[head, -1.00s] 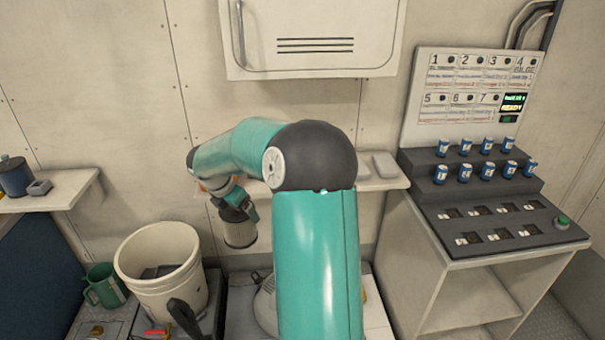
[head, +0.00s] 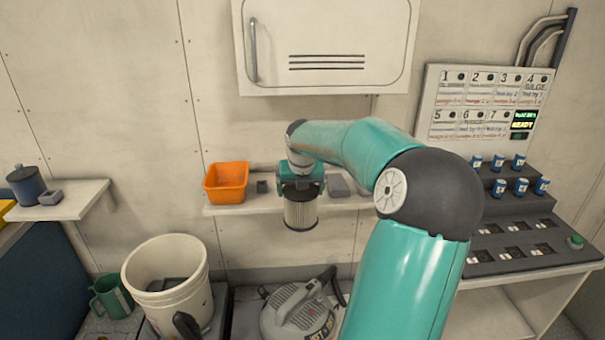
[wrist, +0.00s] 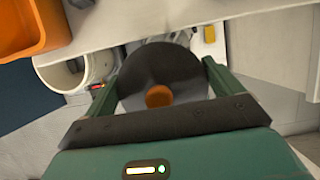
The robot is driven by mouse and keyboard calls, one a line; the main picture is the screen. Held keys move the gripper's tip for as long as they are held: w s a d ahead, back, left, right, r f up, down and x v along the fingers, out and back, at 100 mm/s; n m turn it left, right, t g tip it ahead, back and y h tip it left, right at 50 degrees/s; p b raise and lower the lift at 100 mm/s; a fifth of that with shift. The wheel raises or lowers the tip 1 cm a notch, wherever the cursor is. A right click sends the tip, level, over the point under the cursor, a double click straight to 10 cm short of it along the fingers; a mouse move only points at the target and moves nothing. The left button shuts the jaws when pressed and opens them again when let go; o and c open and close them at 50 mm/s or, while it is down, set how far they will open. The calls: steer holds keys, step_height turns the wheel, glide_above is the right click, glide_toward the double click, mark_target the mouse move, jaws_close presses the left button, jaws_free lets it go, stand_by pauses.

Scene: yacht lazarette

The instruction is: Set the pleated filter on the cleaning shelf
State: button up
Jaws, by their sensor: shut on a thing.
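My gripper (head: 301,186) is shut on the pleated filter (head: 300,212), a pale ribbed cylinder with dark end caps. The filter hangs below the jaws, roughly upright, in front of the wall shelf (head: 240,208). In the wrist view the filter's dark round top (wrist: 160,75) with an orange centre sits between the two green fingers. The pale shelf holds an orange bin at its left end. I cannot tell whether this shelf is the cleaning shelf; another pale shelf (head: 75,203) is at the far left.
On the middle shelf are the orange bin (head: 226,182), a small dark block (head: 262,187) and a grey block (head: 338,186). Below stand a white bucket (head: 165,262), a green jug (head: 112,296) and a grey machine (head: 298,308). A cabinet (head: 325,45) hangs above.

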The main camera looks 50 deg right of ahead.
steer(key=w+d, duration=1)
steer(key=d, duration=0.1)
steer(key=shift+d+f, duration=0.3)
steer(key=shift+f, duration=0.05)
steer(key=shift+f, duration=0.15)
steer(key=o, duration=1.1)
steer(key=shift+c, duration=0.2)
